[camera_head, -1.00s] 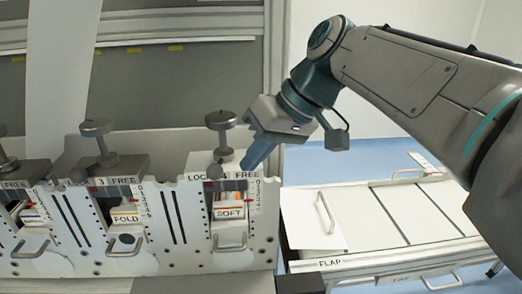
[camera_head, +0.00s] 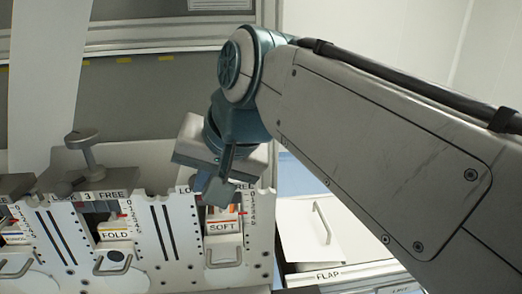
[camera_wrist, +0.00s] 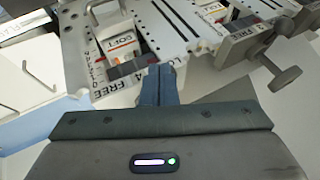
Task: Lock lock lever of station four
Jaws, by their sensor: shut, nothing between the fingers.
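Station four is the rightmost bay of the white panel (camera_head: 258,240), with a red-edged SOFT card (camera_head: 222,227) in its window. The card also shows in the wrist view (camera_wrist: 122,42). My gripper (camera_head: 214,192) is shut and empty, its blue fingers pointing down at the top edge of station four, over the LOCK–FREE label strip. In the wrist view the fingertips (camera_wrist: 160,72) lie at the label strip, between the FREE end and a letter L. Station four's lock lever and its knob are hidden behind my gripper; contact cannot be told.
Station three, with a FOLD card (camera_head: 115,235), stands left; its grey knob (camera_head: 82,138) rises above the panel and shows right in the wrist view (camera_wrist: 285,80). A white sheet (camera_head: 40,80) hangs behind.

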